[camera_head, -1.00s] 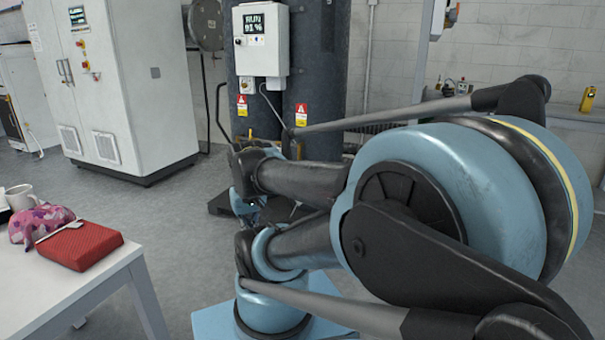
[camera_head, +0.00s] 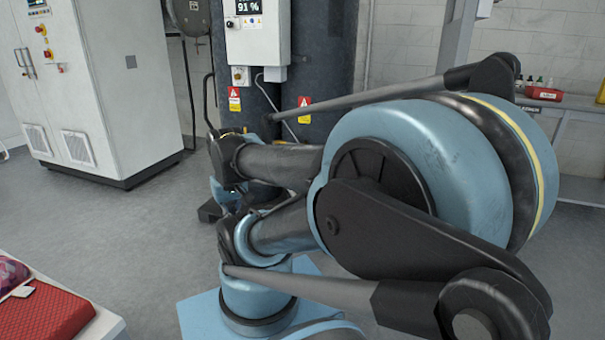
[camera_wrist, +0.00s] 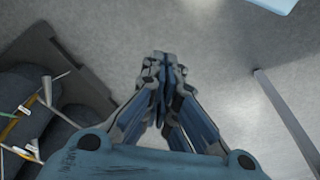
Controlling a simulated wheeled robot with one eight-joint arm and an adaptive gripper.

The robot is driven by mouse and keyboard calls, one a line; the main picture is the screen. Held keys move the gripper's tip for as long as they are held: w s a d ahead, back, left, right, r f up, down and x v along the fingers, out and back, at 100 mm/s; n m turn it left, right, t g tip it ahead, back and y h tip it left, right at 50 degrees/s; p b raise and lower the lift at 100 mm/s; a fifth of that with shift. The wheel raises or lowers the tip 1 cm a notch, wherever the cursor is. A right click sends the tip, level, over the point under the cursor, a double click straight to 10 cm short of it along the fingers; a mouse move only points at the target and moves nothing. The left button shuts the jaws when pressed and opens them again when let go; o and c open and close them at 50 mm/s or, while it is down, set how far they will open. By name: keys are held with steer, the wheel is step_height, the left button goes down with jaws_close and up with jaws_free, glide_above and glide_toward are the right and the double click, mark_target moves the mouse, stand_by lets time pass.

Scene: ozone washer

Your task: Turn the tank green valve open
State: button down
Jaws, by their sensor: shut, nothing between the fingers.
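My gripper (camera_wrist: 163,75) is shut and empty in the wrist view, above bare grey floor. In the head view its tip is hidden behind my blue and black arm. Tall dark grey tanks (camera_head: 326,60) stand at the back centre, carrying a grey box with a "91 %" display (camera_head: 257,35). In the wrist view, dark rounded cylinders (camera_wrist: 30,125) with thin yellow, white and greenish parts lie at the left, apart from my gripper. I cannot make out a green valve or its position in either view.
A white cabinet (camera_head: 110,90) stands at the back left. A white table corner (camera_head: 108,325) with a red case (camera_head: 45,312) is at the lower left. A pole (camera_wrist: 285,115) crosses the floor at the right of the wrist view. Floor between table and cabinet is clear.

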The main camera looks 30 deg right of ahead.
steer(key=shift+w, duration=0.55)
